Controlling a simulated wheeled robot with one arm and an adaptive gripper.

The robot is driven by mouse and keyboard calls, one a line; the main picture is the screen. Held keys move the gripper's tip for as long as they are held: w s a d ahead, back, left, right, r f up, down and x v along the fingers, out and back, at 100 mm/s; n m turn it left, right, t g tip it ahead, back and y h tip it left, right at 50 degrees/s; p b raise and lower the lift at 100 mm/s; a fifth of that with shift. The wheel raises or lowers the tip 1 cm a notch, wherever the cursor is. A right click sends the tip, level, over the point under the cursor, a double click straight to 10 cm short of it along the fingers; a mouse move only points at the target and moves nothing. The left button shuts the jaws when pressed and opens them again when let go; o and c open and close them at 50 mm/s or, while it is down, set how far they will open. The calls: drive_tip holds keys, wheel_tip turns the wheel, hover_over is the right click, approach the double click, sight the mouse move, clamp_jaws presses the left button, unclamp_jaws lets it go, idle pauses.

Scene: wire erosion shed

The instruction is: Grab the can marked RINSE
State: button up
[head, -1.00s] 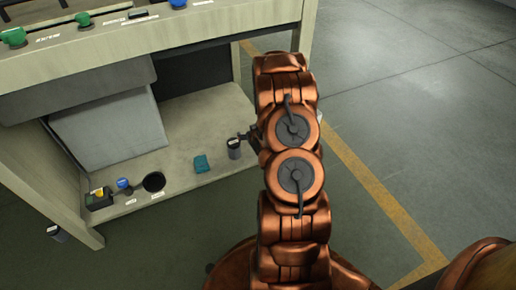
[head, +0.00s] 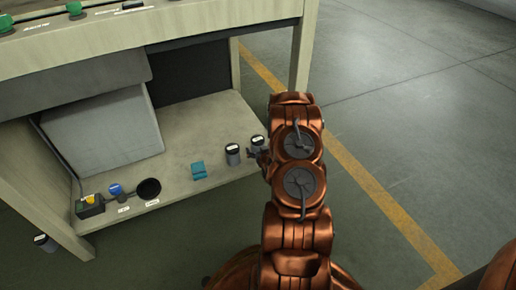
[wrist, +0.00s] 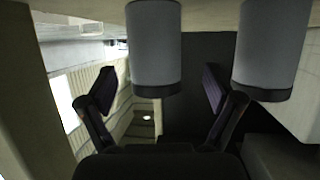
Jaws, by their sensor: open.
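Two grey cans with dark tops stand upright on the lower shelf, the left can (head: 233,154) and the right can (head: 257,142). Each has a small pale mark on top, too small to read, so I cannot tell which is RINSE. My gripper (head: 258,157) is close in front of them, nearest the right can. In the wrist view the scene is upside down. My gripper (wrist: 158,88) is open, with one can (wrist: 154,45) in line with the gap between its fingers and another can (wrist: 271,45) outside the right finger. No grip on either shows.
A teal object (head: 198,170) lies on the shelf (head: 185,125) left of the cans. A black round cup (head: 149,189), a blue-topped item (head: 115,190) and a yellow-black box (head: 90,206) stand farther left. The tabletop (head: 165,35) overhangs the shelf. Floor to the right is clear.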

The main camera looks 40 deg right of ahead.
drive_tip(key=b+x, duration=0.1)
drive_tip(key=x, duration=0.2)
drive_tip(key=shift+d+f+b, duration=0.15)
drive_tip(key=shift+d+b, duration=0.2)
drive_tip(key=shift+b, duration=0.05)
drive_tip(key=shift+w+d+f, duration=0.1)
drive_tip(key=shift+w+d, duration=0.2)
drive_tip(key=shift+w, duration=0.25)
drive_tip(key=shift+c, duration=0.3)
drive_tip(key=c, duration=1.4)
